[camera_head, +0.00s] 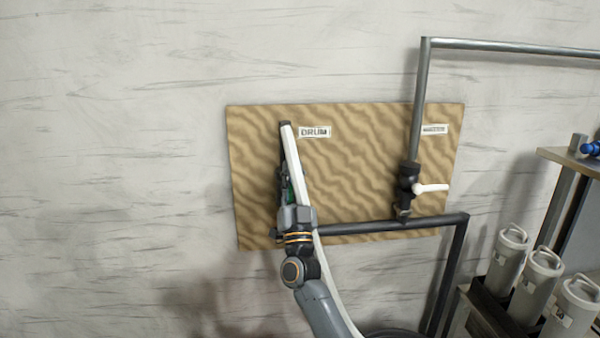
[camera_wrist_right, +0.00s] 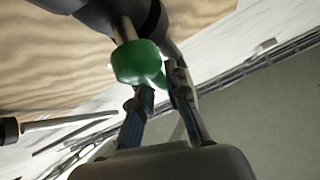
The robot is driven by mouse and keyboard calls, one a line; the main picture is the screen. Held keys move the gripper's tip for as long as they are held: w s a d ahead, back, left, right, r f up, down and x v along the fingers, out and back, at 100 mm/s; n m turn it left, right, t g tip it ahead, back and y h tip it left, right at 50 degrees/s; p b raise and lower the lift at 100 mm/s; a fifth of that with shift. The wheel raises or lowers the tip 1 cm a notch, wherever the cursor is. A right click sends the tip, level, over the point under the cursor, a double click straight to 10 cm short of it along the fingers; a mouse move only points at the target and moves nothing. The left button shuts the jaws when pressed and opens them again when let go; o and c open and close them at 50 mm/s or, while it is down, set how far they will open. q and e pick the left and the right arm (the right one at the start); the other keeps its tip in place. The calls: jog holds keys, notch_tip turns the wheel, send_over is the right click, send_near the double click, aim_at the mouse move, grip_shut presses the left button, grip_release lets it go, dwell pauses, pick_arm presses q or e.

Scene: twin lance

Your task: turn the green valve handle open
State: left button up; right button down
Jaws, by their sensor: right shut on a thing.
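The green valve handle (camera_wrist_right: 135,62) shows large in the right wrist view, on a metal stem below a dark valve body (camera_wrist_right: 90,12). My right gripper (camera_wrist_right: 160,92) is shut on the handle's narrow green part, with one finger on each side. In the head view my right gripper (camera_head: 291,203) is at the left pipe of the board, below the DRUM label (camera_head: 314,132). There the handle shows only as a small green patch, mostly hidden by the gripper. My left gripper is in neither view.
A second valve (camera_head: 408,180) with a white handle (camera_head: 432,188) sits on the right pipe. Several white canisters (camera_head: 508,255) stand at the lower right, beneath a shelf (camera_head: 575,158). The wall at left is clear.

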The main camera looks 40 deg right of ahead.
jog(key=n+y, duration=0.1)
jog(key=n, duration=0.1)
jog(key=t+y, duration=0.1)
jog(key=shift+w+a+r+n+y, duration=0.2)
jog(key=shift+r+n+y, duration=0.1)
jog(key=shift+n, duration=0.1)
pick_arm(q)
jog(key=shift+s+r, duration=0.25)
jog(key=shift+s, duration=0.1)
pick_arm(e)
jog(key=shift+a+n+t+y, duration=0.25)
jog(key=shift+n+t+y, duration=0.15)
jog(key=shift+n+y, duration=0.75)
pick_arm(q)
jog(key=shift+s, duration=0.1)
pick_arm(e)
jog(key=shift+w+n+y, duration=0.1)
jog(key=shift+n+y, duration=0.15)
jog(key=shift+n, duration=0.1)
jog(key=c, duration=1.3)
grip_release()
jog(key=shift+w+f, duration=0.15)
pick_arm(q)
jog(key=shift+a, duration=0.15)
pick_arm(e)
jog(key=shift+a+f, duration=0.1)
jog(key=shift+f, duration=0.05)
jog(key=v, duration=1.1)
jog(key=shift+s+f, duration=0.3)
